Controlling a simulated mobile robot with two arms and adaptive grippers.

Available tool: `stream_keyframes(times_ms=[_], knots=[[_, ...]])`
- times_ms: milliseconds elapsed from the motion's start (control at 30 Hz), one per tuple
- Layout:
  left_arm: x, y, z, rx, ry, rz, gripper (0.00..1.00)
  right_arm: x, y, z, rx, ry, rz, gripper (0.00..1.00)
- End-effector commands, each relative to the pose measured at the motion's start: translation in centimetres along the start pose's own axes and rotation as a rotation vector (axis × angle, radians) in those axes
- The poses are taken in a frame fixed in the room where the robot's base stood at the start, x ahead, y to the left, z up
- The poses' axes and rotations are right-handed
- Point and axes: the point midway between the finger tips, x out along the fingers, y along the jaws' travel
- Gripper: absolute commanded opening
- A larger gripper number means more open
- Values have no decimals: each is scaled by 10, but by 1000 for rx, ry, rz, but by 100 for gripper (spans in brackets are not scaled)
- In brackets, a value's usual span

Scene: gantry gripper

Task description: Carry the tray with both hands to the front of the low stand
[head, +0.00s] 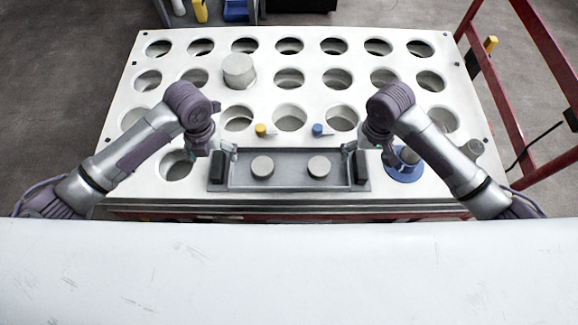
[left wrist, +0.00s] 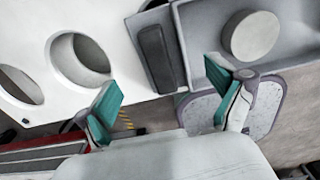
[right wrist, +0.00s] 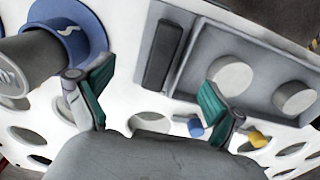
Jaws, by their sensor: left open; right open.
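The grey tray (head: 290,184) lies on the white table with round holes, near its front edge. Two pale round discs (head: 262,166) (head: 319,166) sit in it, and a dark grip block is at each end. My left gripper (head: 223,149) is open at the tray's left end; in the left wrist view the left block (left wrist: 158,60) lies just ahead of and between the spread fingers. My right gripper (head: 362,149) is open at the right end; its block (right wrist: 163,52) lies ahead of the spread fingers. Both grippers are empty. I cannot tell which surface is the low stand.
The table (head: 213,100) has many holes. A blue ring (head: 404,173) lies right of the tray, close to my right arm. Small yellow (head: 261,130) and blue (head: 318,130) pieces are behind it. A pale cylinder (head: 239,70) stands further back. A red frame (head: 490,100) stands at right.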

Motion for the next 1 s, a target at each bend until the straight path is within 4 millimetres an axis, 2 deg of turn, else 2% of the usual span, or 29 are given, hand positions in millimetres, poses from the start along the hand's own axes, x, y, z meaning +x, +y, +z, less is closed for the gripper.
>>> stream_keyframes(times_ms=[100, 300, 467, 733, 767, 1000], knots=[[22, 0, -1, -1, 4, 1, 94, 22, 0, 1, 1, -3, 2, 94], [46, 0, 0, -1, 1, 0, 94, 46, 0, 0, 1, -1, -1, 94], [54, 0, 0, 0, 0, 1, 94, 53, 0, 0, -1, 0, 0, 94], [54, 0, 0, 0, 0, 0, 94, 54, 0, 0, -1, 1, 0, 94], [54, 0, 0, 0, 0, 1, 90, 54, 0, 0, -1, 1, -1, 90], [54, 0, 0, -1, 0, 2, 50, 54, 0, 0, 0, 0, 0, 50]])
